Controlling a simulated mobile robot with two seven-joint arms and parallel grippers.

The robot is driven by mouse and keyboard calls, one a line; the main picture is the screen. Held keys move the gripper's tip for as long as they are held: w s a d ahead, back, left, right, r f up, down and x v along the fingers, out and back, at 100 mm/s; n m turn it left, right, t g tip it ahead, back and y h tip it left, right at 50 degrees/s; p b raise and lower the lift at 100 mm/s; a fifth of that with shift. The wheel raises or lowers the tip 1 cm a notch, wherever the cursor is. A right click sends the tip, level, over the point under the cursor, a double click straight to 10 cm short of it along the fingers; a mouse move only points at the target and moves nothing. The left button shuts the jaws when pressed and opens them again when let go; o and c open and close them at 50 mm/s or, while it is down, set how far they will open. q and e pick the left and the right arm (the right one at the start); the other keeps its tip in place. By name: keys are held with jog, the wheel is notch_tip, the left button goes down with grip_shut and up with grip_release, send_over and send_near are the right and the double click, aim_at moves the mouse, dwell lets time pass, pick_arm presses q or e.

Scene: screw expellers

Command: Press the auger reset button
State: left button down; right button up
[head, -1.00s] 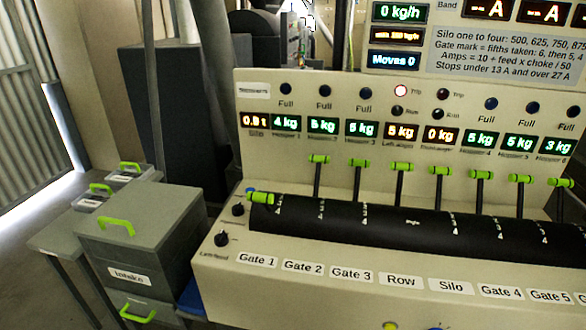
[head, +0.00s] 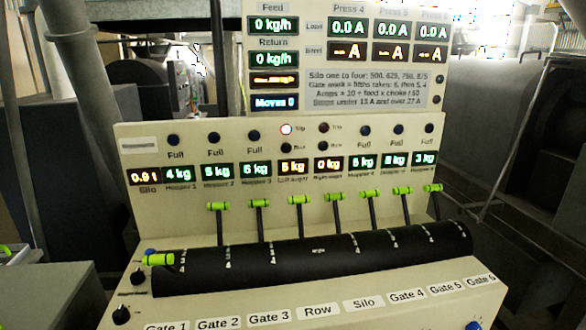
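The control console (head: 130,180) fills the middle of the head view. The trip lamp (head: 286,128) above the left auger display (head: 292,167) glows pale red; that display reads 5 kg. The trip lamp (head: 323,127) above the right auger display (head: 328,164) is dark; that display reads 0 kg. I see no button labelled as auger reset. A blue round button (head: 474,325) shows at the bottom edge of the view, partly cut off. Neither of my grippers is in view.
Green-handled levers stand along a black drum (head: 310,258); the leftmost lever (head: 160,259) is tilted towards me. Two black knobs (head: 137,277) sit at the console's left. A display board (head: 400,60) rises behind. A grey box (head: 55,295) stands at lower left.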

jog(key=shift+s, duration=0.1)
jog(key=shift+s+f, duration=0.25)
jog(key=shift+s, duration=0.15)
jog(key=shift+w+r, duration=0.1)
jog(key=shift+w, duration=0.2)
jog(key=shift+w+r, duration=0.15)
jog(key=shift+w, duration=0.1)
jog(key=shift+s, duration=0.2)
